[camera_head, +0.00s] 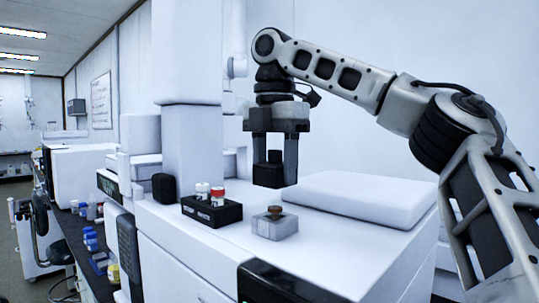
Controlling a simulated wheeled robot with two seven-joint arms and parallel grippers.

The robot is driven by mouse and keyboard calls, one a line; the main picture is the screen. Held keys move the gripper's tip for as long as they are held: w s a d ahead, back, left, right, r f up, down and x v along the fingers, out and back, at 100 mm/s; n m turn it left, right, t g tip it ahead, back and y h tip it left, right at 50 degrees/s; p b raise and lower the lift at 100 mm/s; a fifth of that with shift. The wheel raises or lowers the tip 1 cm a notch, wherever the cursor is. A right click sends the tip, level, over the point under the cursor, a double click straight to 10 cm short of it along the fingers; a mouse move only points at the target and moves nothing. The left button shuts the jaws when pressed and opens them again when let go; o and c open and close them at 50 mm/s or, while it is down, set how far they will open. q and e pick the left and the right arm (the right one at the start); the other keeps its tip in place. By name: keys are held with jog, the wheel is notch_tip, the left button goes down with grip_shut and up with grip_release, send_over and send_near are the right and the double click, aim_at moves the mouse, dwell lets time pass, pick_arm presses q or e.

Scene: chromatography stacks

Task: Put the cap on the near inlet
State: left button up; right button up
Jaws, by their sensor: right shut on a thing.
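My right gripper (276,160) points down above the white machine top, shut on a black block-shaped cap (268,176). The cap hangs in the air. A small grey block with a brown knob-like fitting on top, which looks like the near inlet (276,226), stands uncovered on the machine top. In the picture it is below the cap; the exact gap and alignment are hard to tell. A similar black block (164,188) sits farther back at the left; whether it covers another inlet cannot be seen. My left gripper is not in view.
A black rack (223,215) with red-capped and white-capped vials stands just left of the grey block. A raised white panel (364,199) lies to the right. A tall white column (193,150) rises behind the rack. A dark bench with bottles (90,240) runs along the left.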

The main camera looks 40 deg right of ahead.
aim_at(275, 202)
jog(key=shift+w+f+b, duration=0.15)
jog(key=shift+f+b, duration=0.35)
jog(key=shift+f, duration=2.1)
jog(key=shift+d+r+p, duration=0.1)
jog(key=shift+d+p, duration=0.05)
jog(key=shift+p, duration=0.4)
jog(key=shift+f, duration=0.2)
dwell(0.3)
jog(key=o, duration=1.6)
jog(key=shift+c, duration=0.2)
jog(key=shift+r, duration=5)
